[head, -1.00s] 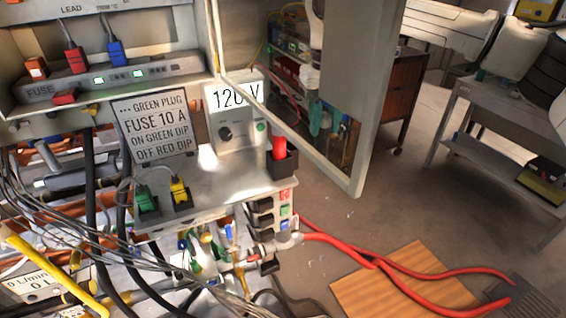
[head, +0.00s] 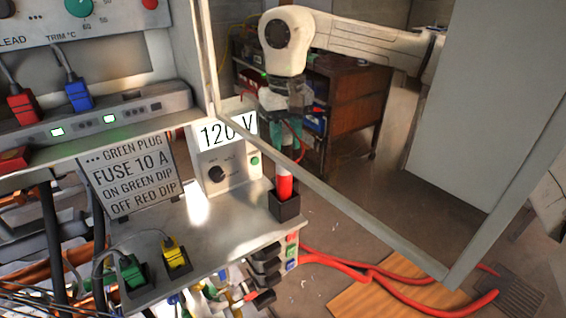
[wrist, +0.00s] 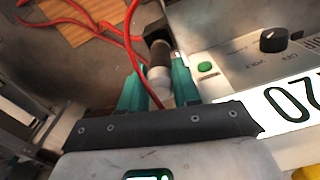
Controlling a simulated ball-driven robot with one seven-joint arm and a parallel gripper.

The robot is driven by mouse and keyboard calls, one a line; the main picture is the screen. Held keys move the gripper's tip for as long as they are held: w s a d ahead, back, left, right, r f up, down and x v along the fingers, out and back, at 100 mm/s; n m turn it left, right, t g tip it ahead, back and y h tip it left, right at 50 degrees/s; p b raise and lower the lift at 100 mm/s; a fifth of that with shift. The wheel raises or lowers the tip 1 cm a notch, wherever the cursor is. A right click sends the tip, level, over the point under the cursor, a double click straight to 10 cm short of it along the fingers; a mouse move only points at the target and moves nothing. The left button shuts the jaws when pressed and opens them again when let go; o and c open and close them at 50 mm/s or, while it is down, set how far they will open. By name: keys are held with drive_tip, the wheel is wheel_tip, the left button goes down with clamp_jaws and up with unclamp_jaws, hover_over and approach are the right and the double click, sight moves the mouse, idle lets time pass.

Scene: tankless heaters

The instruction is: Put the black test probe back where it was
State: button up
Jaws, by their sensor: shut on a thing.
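My gripper (head: 283,128) has teal fingers and hangs upright above a small black holder (head: 284,207) on the shelf's front right corner. In the wrist view, my gripper (wrist: 159,88) is shut on a probe (wrist: 160,76) with a pale body and a dark grey end. A thin red lead (head: 301,147) curves beside the fingers. The probe's upper part is hidden by the fingers.
A box marked 120 V (head: 228,147) with a knob and green button stands close left of my gripper. An open cabinet door frame (head: 370,212) crosses in front of the arm. Green (head: 131,270) and yellow (head: 175,254) plugs sit on the shelf (head: 212,232).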

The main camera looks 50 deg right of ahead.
drive_tip(key=shift+f+p, duration=0.3)
drive_tip(key=shift+f, duration=2.25)
drive_tip(key=shift+f, duration=0.2)
drive_tip(key=o, duration=0.9)
drive_tip(key=shift+c, duration=0.2)
drive_tip(key=shift+r, duration=0.2)
wheel_tip(320, 180, up, 12)
drive_tip(key=shift+r+b, duration=0.1)
drive_tip(key=shift+b, duration=0.45)
